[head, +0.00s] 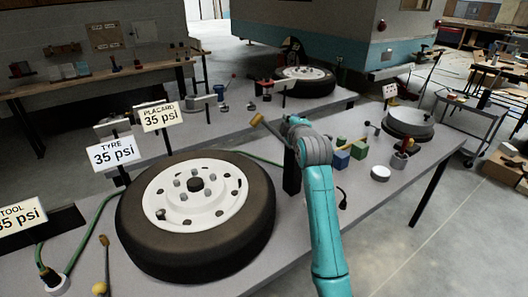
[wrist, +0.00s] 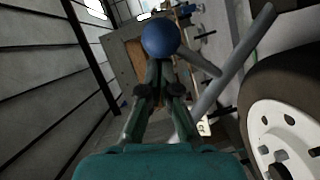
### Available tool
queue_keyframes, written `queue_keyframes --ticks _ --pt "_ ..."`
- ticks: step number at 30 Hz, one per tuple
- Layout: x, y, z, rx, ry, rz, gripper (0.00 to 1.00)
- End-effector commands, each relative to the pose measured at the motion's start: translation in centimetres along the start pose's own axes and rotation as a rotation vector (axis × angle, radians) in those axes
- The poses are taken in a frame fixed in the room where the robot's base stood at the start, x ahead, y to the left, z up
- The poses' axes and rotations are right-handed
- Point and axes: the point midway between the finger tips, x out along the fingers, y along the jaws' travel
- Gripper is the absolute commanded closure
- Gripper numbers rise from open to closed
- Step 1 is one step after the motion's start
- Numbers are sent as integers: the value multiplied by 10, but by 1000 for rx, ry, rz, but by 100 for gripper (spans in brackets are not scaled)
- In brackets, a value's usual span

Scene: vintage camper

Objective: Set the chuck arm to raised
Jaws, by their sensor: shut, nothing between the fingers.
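My gripper (wrist: 158,78) is shut and empty in the wrist view. Its fingertips are just below a blue ball knob (wrist: 160,36) in that picture; I cannot tell whether they touch it. A short grey rod runs from the knob down to the right, near a longer slanted grey bar (wrist: 238,70). I cannot tell for sure which part is the chuck arm. In the head view, a tan-ended lever (head: 257,120) slants up to the left beside my teal arm, above a dark post (head: 291,174). My gripper is hidden or unclear there.
A large wheel (head: 150,245) lies on the bench left of my arm; its tyre (wrist: 270,90) is at right in the wrist view. Signs (head: 113,153) stand behind it.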

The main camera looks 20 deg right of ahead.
Motion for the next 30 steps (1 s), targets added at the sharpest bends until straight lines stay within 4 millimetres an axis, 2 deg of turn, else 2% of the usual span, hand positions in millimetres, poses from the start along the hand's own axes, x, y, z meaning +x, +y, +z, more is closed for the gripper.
queue_keyframes --ticks 6,22,26,30 --pt "2 2 7 34 -4 -16 100" --pt "3 3 9 37 -8 -18 100" --pt "4 4 3 36 -7 -18 100" --pt "6 7 -12 37 -4 -17 100"
